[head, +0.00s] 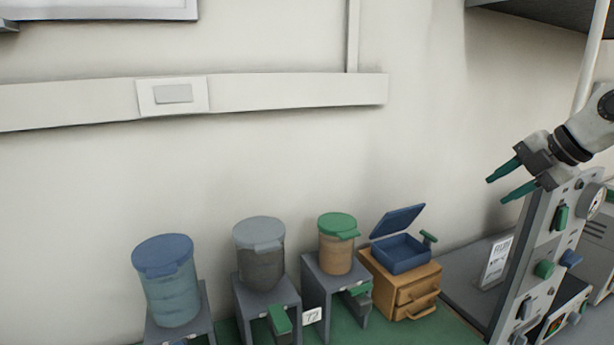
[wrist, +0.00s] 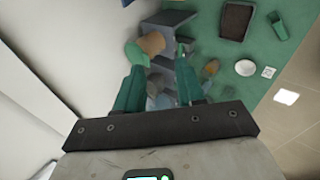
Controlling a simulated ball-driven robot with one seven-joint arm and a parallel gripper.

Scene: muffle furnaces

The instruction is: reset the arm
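My gripper (head: 496,188) is at the right of the head view, raised above the bench in front of the wall. Its two green fingers are apart with nothing between them. In the wrist view the gripper (wrist: 160,70) also shows its green fingers spread, pointing at the area of the stands below. The fingers touch nothing that I can see. The rest of my arm runs out of the head view at the right edge.
Blue-lidded (head: 167,282), grey-lidded (head: 262,262) and green-lidded (head: 337,252) containers stand on grey stands. An open blue box (head: 402,254) sits on a small wooden drawer unit (head: 411,294). A grey panel with knobs (head: 541,268) stands right, under my gripper.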

